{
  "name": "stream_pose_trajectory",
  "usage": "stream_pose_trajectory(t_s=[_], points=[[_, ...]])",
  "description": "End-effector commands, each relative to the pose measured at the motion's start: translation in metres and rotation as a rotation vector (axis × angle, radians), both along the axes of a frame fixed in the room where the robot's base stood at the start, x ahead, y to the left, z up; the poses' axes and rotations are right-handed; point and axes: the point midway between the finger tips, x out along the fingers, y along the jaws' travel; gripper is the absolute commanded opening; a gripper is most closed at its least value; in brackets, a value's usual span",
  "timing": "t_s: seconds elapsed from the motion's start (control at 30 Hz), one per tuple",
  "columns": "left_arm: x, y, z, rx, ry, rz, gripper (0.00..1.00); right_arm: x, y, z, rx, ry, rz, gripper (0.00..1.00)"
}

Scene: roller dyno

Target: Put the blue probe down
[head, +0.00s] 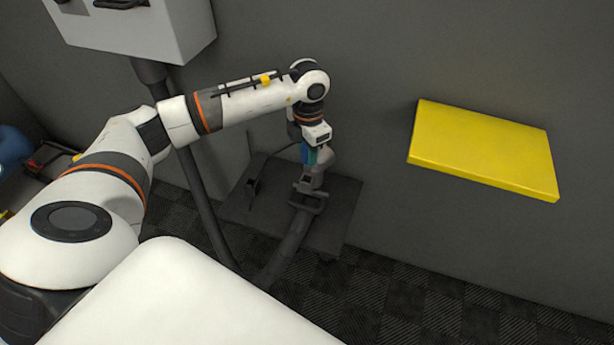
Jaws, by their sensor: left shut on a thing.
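My left arm reaches in from the left, and its gripper (312,152) points down over a dark stand. The gripper is shut on the blue probe (308,154), of which only a small blue part shows between the fingers. Below the gripper is a grey fitting (309,186) at the top of a thick grey pipe (290,245). I cannot tell whether the probe touches this fitting. My right gripper is not in view.
A dark flat plate (340,212) lies around the pipe. A yellow shelf (485,150) juts from the grey wall on the right, with a bare top. A white box (135,30) on a dark post (203,205) stands at the upper left. Blue and red items lie at the far left.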

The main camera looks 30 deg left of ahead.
Motion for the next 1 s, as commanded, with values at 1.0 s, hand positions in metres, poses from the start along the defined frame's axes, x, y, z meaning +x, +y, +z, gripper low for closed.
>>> stream_pose_trajectory(t_s=[1.0], points=[[0.014, 0.013, -0.089, 0.001, 0.002, 0.35, 0.11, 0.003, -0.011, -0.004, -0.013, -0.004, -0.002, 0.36]])
